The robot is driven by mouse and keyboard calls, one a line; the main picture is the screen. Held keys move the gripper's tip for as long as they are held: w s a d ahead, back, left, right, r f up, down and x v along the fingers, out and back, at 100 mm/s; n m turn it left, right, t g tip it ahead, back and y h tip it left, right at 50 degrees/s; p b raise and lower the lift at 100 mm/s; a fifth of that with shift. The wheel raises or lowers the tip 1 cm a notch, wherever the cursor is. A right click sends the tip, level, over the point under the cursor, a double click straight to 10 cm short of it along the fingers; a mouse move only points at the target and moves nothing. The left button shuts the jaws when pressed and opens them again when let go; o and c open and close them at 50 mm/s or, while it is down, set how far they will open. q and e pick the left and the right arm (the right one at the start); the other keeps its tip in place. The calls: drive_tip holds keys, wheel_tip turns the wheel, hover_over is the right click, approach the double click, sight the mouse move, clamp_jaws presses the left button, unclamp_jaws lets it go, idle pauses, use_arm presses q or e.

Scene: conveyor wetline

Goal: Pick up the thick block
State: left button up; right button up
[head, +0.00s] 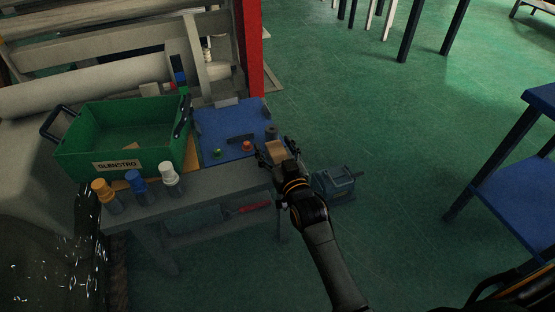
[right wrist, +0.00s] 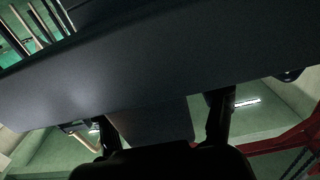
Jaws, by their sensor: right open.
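The thick block (head: 276,150) is tan and sits at the front right corner of the grey bench, by the blue mat. My right gripper (head: 272,156) is at the block, its fingers open to either side of it. In the right wrist view the open fingers (right wrist: 165,118) flank a dark, shaded face, likely the block's, below a wide dark surface. I cannot tell whether the fingers touch the block. My left gripper is not in view.
A green crate (head: 124,164) stands on the bench's left. Orange-, blue- and white-capped bottles (head: 140,184) line the front. The blue mat (head: 216,124) holds small parts, including a dark cylinder (head: 271,132) just behind the block. A grey-blue toolbox (head: 336,184) is on the floor to the right.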

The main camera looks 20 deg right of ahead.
drive_tip(key=shift+w, duration=0.2)
drive_tip(key=c, duration=1.3)
drive_tip(key=shift+r, duration=0.15)
